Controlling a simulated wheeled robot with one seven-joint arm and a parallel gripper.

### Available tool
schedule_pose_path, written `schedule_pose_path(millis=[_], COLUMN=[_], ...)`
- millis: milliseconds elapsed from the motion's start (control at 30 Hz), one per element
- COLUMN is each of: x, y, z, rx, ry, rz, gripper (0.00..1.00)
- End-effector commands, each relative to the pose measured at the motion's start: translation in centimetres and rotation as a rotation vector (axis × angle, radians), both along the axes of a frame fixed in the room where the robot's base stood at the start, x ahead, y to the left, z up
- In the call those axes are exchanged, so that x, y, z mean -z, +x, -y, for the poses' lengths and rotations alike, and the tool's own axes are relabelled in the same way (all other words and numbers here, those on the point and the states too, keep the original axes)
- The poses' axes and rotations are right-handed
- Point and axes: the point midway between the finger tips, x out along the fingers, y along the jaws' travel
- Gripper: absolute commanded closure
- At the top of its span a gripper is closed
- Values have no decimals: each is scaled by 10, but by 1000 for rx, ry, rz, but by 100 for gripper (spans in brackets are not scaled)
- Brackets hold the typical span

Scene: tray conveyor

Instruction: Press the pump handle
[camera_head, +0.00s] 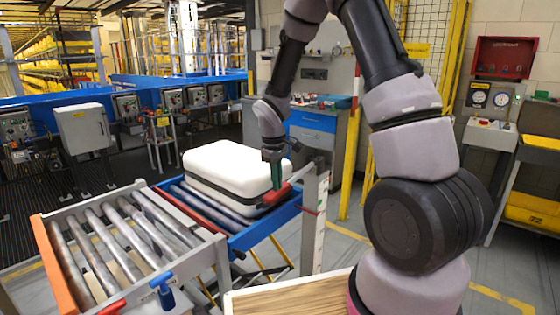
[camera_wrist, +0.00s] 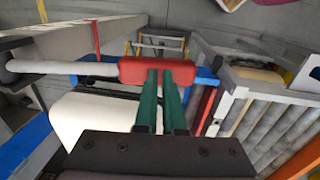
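The pump handle has a red grip (camera_wrist: 158,71) on a pale rod (camera_wrist: 62,67) that runs left in the wrist view. My gripper (camera_wrist: 159,72) has two green fingers close together with only a thin gap. The fingertips overlap the near edge of the red grip in the wrist view; I cannot tell whether they touch it. In the head view my gripper (camera_head: 274,176) points down just above the grip. Nothing shows between the fingers.
A white case (camera_head: 225,166) lies on the blue-framed conveyor (camera_head: 262,229) right behind the grip. A roller table (camera_head: 82,205) with an orange end stands at the left. The grey post (camera_head: 314,222) rises close to the right of my gripper. A wooden top (camera_head: 290,300) is in front.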

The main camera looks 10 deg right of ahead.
Motion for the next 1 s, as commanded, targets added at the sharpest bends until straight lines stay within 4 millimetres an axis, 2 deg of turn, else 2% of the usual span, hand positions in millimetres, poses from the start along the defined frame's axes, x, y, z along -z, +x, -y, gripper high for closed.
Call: schedule_pose_path(millis=[33, 200, 633, 767, 867, 1000], x=[14, 33, 35, 23, 4, -30], y=[-2, -1, -3, -3, -2, -3], z=[1, 1, 0, -3, -9, -17], rx=[2, 3, 0, 0, 1, 4], ry=[0, 2, 3, 4, 6, 7], rz=[-11, -9, -12, -7, 3, 16], gripper=[100, 100, 100, 100, 100, 100])
